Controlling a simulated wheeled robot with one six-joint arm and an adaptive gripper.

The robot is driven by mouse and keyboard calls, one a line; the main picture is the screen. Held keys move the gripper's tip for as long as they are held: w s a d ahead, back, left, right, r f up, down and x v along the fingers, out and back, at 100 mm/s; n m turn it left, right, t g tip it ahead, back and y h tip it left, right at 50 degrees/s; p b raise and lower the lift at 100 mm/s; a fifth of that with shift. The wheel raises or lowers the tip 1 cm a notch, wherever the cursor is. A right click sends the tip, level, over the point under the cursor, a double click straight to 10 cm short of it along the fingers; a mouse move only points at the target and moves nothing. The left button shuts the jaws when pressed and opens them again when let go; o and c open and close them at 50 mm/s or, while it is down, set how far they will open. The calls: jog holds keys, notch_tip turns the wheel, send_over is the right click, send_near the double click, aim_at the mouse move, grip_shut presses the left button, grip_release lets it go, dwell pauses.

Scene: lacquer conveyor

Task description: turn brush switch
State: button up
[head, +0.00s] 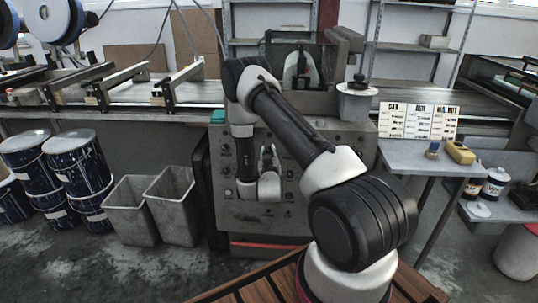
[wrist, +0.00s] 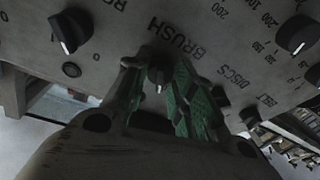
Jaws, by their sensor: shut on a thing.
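The brush switch (wrist: 158,76) is a small dark knob with a light pointer mark, below the word BRUSH on a grey control panel (head: 245,217). In the wrist view the panel appears upside down. My gripper (wrist: 160,72) has its green-padded fingers on both sides of the knob and is shut on it. In the head view my gripper (head: 268,158) is at the panel's front, left of its middle. The knob is hidden there behind my gripper.
Other black knobs sit close by in the wrist view, one upper left (wrist: 70,31) and one upper right (wrist: 297,35). A round button (wrist: 71,70) is below the left one. Two grey bins (head: 172,205) and blue drums (head: 78,160) stand left of the panel; a side table (head: 408,158) stands right.

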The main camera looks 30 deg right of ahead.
jog(key=shift+n, duration=0.4)
jog(key=o, duration=1.1)
jog(key=shift+c, duration=0.2)
jog(key=v, duration=1.2)
jog(key=shift+f, duration=0.1)
